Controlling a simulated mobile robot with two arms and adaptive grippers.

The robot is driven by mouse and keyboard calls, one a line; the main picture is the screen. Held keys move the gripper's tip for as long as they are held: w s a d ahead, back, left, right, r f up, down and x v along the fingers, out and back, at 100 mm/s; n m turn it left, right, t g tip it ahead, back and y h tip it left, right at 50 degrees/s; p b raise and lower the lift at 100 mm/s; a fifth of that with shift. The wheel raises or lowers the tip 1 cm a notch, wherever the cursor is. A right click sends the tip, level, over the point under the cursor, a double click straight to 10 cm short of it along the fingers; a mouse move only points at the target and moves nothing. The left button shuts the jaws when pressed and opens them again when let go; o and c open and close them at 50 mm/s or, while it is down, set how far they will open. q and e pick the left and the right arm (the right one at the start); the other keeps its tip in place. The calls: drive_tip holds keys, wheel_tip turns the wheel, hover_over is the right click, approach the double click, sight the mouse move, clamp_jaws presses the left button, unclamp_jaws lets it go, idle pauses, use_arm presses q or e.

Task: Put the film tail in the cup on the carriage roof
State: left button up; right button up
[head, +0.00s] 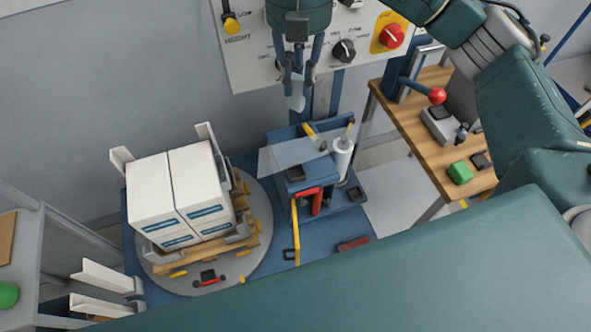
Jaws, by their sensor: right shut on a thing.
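My right gripper (297,84) points down in front of the control panel, shut on a small pale translucent piece, which looks like the film tail (296,99). It is above the blue carriage (318,202) and apart from its roof. A white film roll (342,160) stands upright at the carriage's right side. A clear film sheet (280,157) spreads left from the roll over the roof. A small dark recess or block (295,173) on the roof may be the cup; I cannot tell. My left gripper is not in view.
White cartons (180,190) stand on a pallet (200,252) on the round turntable (255,262), left of the carriage. The control panel (260,50) is behind. A grey shelf (30,225) is at left.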

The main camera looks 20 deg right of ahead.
drive_tip(key=shift+w+a+r+n, duration=0.1)
drive_tip(key=shift+a+r+n, duration=0.05)
drive_tip(key=shift+r+n, duration=0.15)
drive_tip(key=shift+f, duration=0.4)
wheel_tip(320, 180, down, 27)
drive_tip(key=p, duration=0.5)
drive_tip(key=shift+f, duration=0.15)
drive_tip(key=shift+f, duration=0.15)
drive_tip(key=o, duration=0.9)
drive_tip(key=shift+o, duration=0.2)
